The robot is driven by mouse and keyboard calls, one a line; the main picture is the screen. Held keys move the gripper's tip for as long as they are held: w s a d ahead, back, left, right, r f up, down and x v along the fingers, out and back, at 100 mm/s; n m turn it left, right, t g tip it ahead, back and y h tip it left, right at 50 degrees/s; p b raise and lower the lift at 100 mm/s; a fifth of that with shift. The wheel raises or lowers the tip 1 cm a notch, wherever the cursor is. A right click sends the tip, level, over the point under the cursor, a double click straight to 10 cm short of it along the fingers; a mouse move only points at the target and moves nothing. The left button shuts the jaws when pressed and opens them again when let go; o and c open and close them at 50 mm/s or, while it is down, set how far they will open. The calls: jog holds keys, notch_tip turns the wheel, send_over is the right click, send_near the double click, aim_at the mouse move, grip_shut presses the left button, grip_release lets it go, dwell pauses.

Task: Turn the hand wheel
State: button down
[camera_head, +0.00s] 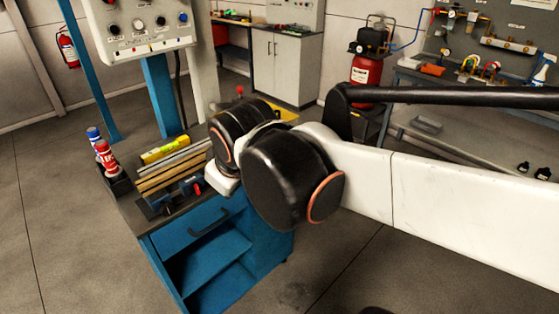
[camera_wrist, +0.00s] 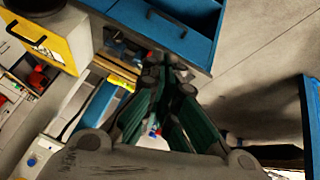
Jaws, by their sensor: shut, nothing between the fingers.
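I cannot make out a hand wheel in either view; my arm hides part of the scene in the head view. My gripper (camera_wrist: 170,68) shows in the wrist view with its dark green fingers drawn together, shut and empty. Behind the fingertips in that view is the blue workbench cabinet (camera_wrist: 192,42). The fingers are hidden in the head view, where my black and white arm crosses in front of the blue bench (camera_head: 185,238). I cannot tell how far the fingertips are from the bench.
The bench top carries a yellow level (camera_head: 165,150), wooden strips (camera_head: 172,178) and spray cans (camera_head: 104,155). A control panel (camera_head: 143,22) stands behind on a blue post. A red tank compressor (camera_head: 367,70) stands at the back. Floor is clear at the left.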

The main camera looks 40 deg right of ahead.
jog(key=w+d+f+n+g+h+p, duration=0.1)
jog(key=w+d+f+n+g+h, duration=0.1)
jog(key=w+d+n, duration=0.5)
jog(key=w+d+f+n+g+h+p, duration=0.2)
jog(key=w+d+n, duration=0.3)
jog(key=w+d, duration=0.35)
jog(key=w+d+f+n+g+b, duration=0.2)
jog(key=d+f+n+b, duration=0.1)
jog(key=d+f, duration=1.2)
jog(key=shift+w+f+n+b, duration=0.15)
jog(key=shift+f+n+b, duration=0.2)
jog(key=shift+b, duration=0.25)
